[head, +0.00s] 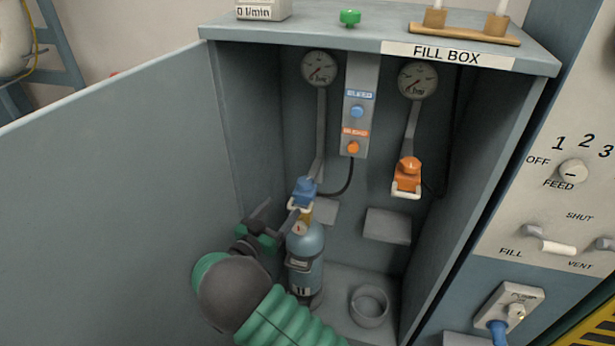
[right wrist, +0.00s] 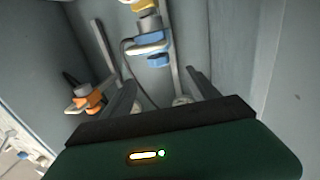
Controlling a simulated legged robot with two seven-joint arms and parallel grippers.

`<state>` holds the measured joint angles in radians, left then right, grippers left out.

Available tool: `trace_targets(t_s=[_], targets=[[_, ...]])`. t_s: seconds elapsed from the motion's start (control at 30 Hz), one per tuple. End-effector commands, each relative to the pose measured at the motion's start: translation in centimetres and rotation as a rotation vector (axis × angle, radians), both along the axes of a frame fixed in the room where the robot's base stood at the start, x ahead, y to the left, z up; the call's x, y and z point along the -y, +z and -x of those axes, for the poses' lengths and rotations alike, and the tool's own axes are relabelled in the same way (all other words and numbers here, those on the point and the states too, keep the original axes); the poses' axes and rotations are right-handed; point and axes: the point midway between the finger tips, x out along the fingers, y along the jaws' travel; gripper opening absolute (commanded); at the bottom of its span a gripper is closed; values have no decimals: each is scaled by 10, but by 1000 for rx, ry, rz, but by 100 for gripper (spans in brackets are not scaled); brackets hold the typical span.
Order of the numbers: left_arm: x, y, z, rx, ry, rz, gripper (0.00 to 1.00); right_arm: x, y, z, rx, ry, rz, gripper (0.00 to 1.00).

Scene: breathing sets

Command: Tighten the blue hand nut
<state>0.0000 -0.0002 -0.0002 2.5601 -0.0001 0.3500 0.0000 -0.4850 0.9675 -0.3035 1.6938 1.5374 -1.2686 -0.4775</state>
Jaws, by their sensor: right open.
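The blue hand nut (head: 305,187) sits inside the fill box, on top of the upright blue cylinder (head: 305,262), with a white bar handle at its lower front. It also shows in the right wrist view (right wrist: 151,36), at the upper middle, with a yellow part above it. My right gripper (head: 277,214) is just left of and below the nut in the head view. Its jaws are open, and in the right wrist view (right wrist: 160,80) the space between the fingers looks empty. I cannot tell whether a finger touches the nut. My left gripper is out of view.
An orange fitting (head: 407,174) with a white handle hangs to the right, under a gauge (head: 417,80). An empty ring holder (head: 369,305) stands on the floor beside the cylinder. The open door (head: 110,200) bounds the left; the control panel (head: 555,190) is right.

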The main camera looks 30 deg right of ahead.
Motion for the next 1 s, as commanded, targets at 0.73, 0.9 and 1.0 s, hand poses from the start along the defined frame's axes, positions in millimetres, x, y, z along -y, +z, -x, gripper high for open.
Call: trace_targets(t_s=[0.73,0.9,1.0], targets=[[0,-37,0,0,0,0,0,139,0,-71,5,-1,2,69],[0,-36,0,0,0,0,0,141,2,-72,5,-1,2,69],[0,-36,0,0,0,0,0,140,2,-72,5,-1,2,68]])
